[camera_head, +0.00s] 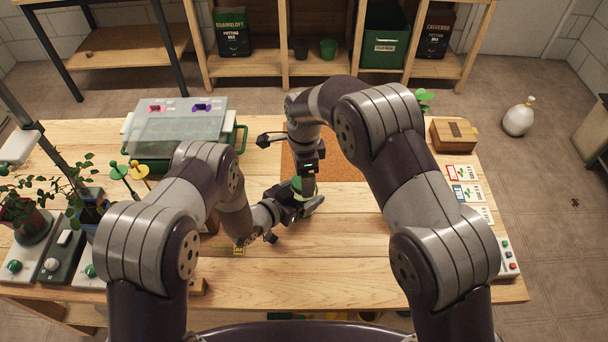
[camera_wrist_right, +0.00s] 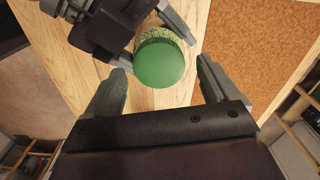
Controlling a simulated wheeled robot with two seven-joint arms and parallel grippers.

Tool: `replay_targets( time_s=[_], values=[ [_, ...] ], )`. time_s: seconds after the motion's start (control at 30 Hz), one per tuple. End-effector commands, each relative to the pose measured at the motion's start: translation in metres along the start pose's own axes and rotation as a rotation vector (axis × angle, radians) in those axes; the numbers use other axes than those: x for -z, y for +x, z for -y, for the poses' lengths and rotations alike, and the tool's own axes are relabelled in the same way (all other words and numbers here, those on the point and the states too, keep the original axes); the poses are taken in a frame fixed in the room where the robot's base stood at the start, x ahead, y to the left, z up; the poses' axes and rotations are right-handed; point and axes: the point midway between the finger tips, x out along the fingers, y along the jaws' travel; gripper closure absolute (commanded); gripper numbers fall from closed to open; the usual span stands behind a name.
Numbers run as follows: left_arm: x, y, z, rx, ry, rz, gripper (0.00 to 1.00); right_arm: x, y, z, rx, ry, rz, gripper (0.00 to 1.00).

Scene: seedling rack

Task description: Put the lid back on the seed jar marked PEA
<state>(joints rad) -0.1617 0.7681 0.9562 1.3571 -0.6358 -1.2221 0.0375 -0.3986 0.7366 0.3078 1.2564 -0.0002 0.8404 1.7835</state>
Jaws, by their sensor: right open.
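The seed jar (camera_wrist_right: 153,36) shows in the right wrist view as clear glass with pale green contents. Its green lid (camera_wrist_right: 162,65) covers the near end; I cannot tell how firmly it sits. In the head view the green (camera_head: 298,184) shows between my grippers. My left gripper (camera_wrist_right: 150,40) has its fingers on either side of the jar and appears to hold it; it also shows in the head view (camera_head: 304,202). My right gripper (camera_wrist_right: 162,88) is open, with fingers apart on either side of the lid. No PEA marking is readable.
A brown mat (camera_head: 335,165) lies behind the grippers. A green tray with a clear cover (camera_head: 175,125) stands back left, potted plants (camera_head: 25,215) far left. A wooden box (camera_head: 453,135), seed cards (camera_head: 466,172) and a button box (camera_head: 508,258) line the right.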

Motion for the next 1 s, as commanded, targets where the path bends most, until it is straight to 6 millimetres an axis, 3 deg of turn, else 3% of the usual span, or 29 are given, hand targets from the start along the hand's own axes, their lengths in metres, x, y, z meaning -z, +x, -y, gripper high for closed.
replay_targets(
  time_s=[0.2,0.43,0.5,0.6,0.67,0.9,1.0],
  values=[
    [0.001,0.0,0.0,0.0,0.001,-0.002,1.0,0.0,-0.03,0.0,0.001,0.0,0.0,0.12],
    [0.001,0.0,0.0,0.0,0.001,-0.002,1.0,0.0,-0.032,0.0,0.0,0.0,0.0,0.12],
    [0.001,0.0,0.0,0.001,0.001,-0.002,1.0,0.0,-0.031,-0.001,-0.002,0.0,0.0,0.26],
    [0.001,0.0,0.0,0.0,0.001,-0.002,1.0,-0.002,-0.04,0.006,0.014,-0.011,0.003,0.26],
    [0.001,0.0,0.0,0.0,0.001,-0.002,1.0,-0.002,-0.047,0.008,0.019,-0.14,0.003,0.26],
    [0.001,0.0,0.0,0.0,0.001,-0.002,1.0,-0.002,-0.066,0.004,0.016,-0.914,-0.003,0.26],
    [0.001,0.0,0.0,0.0,0.001,-0.002,1.0,-0.001,-0.068,0.001,0.007,-1.16,-0.001,0.26]
  ],
)
